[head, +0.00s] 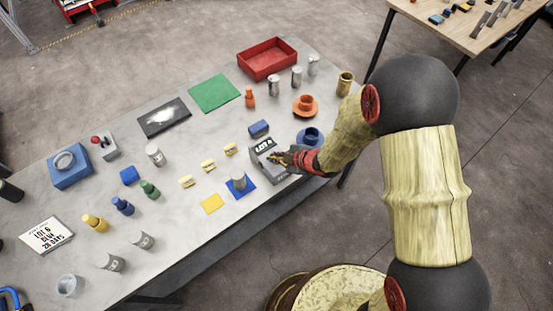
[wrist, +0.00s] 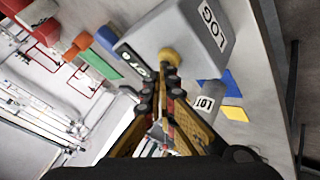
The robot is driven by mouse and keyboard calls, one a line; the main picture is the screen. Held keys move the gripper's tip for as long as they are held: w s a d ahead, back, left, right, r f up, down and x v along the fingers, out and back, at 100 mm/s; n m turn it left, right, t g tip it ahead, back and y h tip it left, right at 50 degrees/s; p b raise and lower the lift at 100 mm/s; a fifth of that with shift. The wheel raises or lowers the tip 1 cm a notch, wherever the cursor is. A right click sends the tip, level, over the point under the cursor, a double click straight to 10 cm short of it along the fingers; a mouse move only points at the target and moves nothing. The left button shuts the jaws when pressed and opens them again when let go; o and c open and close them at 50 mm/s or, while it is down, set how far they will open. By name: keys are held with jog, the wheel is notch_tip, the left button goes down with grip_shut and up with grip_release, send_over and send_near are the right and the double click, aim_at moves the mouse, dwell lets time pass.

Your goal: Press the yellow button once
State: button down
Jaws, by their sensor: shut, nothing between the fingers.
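The grey box (head: 267,147) with a white lettered label stands near the table's right front edge. In the wrist view the box (wrist: 185,30) shows a LOG label on one face. The round yellow button (wrist: 171,55) sits on another face, beside a smaller dark-marked label (wrist: 138,70). My gripper (head: 279,158) is shut and empty, with its tips at the box. In the wrist view my gripper's tips (wrist: 167,74) overlap the button's near edge. I cannot tell whether they touch it. In the head view the button is hard to tell from my fingers.
A blue block (head: 259,129) stands just behind the box. A blue cup on a saucer (head: 311,136) is close to its right. A grey can on a blue square (head: 239,184) is in front left. A red tray (head: 267,58) lies at the back.

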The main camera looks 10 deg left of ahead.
dwell(0.4)
jog(key=shift+r+p, duration=0.75)
jog(key=shift+r, duration=0.15)
jog(key=shift+r, duration=0.1)
notch_tip(320, 180, up, 5)
jog(key=p, duration=0.4)
dwell(0.6)
